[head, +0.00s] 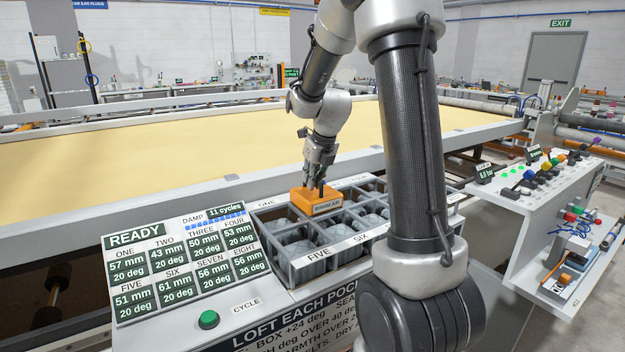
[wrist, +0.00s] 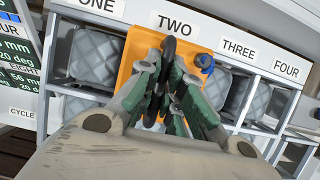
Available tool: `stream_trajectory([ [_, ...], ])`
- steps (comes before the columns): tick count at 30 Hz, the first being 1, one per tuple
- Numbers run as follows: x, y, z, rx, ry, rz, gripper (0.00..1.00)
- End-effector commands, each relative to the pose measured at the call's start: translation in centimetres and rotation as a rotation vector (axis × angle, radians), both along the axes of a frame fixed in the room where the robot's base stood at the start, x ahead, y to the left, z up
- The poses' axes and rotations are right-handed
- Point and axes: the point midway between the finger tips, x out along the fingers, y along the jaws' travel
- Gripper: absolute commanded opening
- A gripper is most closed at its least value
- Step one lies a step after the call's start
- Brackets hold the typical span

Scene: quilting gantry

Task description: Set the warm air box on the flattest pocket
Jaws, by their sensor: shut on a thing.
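The warm air box (head: 317,205) is orange. In the wrist view the box (wrist: 143,45) lies over the pocket beside the TWO label (wrist: 175,22), and the pocket under it is hidden. My gripper (head: 318,184) is shut on its dark handle, and the gripper also shows in the wrist view (wrist: 172,62). I cannot tell whether the box rests on the pocket rims or hangs just above. The pocket tray (head: 290,262) holds grey quilted pockets in two rows. The readout panel (head: 186,262) says READY; TWO shows 43 mm, the lowest figure, and every pocket 20 deg.
A green CYCLE button (head: 208,319) sits left of the tray. A side console (head: 545,200) with coloured knobs stands at the right. A wide yellow quilting bed (head: 130,165) lies behind the tray, with a grey rail along its front.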

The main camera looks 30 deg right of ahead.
Motion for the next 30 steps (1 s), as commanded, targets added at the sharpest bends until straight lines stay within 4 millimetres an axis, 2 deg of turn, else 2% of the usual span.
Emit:
stream_trajectory([
  [8,0.1,0.0,-0.1,-0.001,-0.003,0.000,0.00],
  [9,0.0,0.0,-0.3,0.000,-0.002,0.000,0.11],
  [12,0.0,0.0,-0.2,0.000,-0.002,0.000,0.29],
  [13,0.0,0.0,-0.2,0.000,-0.002,0.000,0.31],
  [23,0.0,0.0,0.1,0.000,-0.003,0.000,0.31],
  [26,-0.3,0.0,1.1,-0.001,-0.005,0.001,0.31],
  [30,-1.4,-0.1,3.8,-0.001,-0.007,0.000,0.31],
])
